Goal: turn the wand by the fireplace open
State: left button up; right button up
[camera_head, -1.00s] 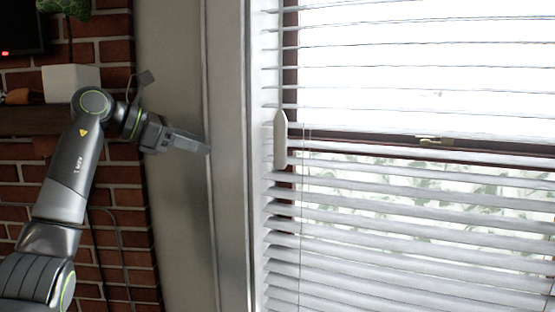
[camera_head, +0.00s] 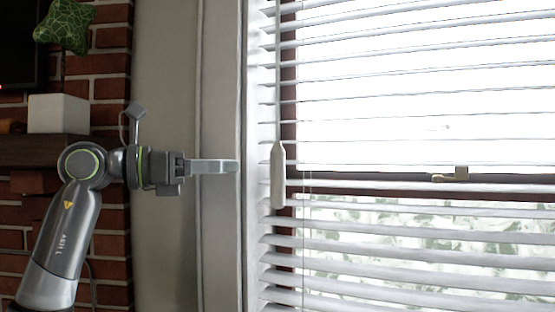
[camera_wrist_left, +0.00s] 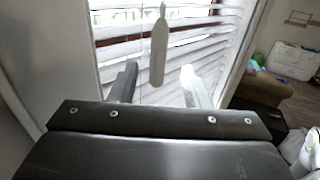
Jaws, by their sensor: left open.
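The white wand (camera_head: 277,175) hangs upright at the left edge of the window blinds (camera_head: 400,235), with its thick handle at the bottom. My left gripper (camera_head: 236,166) points right at it from the left, level with the handle, with a small gap between the fingertips and the wand in the head view. In the left wrist view the wand (camera_wrist_left: 158,48) hangs ahead, between the two spread fingers of the gripper (camera_wrist_left: 160,78) and beyond their tips. The gripper is open and empty. My right gripper is not in view.
The window frame and grey wall (camera_head: 165,230) stand behind my left arm. A brick fireplace with a dark mantel (camera_head: 45,150) and a white planter (camera_head: 58,113) is at the left. A window latch (camera_head: 451,174) sits behind the slats.

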pick_arm(q)
jog(key=p, duration=0.3)
send_over(277, 208)
jog(key=a, duration=0.1)
jog(key=shift+w+r, duration=0.1)
jog(key=shift+w, duration=0.3)
jog(key=shift+w+d, duration=0.3)
jog(key=shift+d, duration=0.25)
jog(key=shift+c, duration=0.4)
jog(key=c, duration=0.8)
jog(key=shift+m+g+h+p, duration=0.4)
jog(key=shift+m+g+p, duration=0.35)
jog(key=shift+g, duration=0.35)
jog(key=shift+c, duration=0.2)
jog(key=o, duration=0.9)
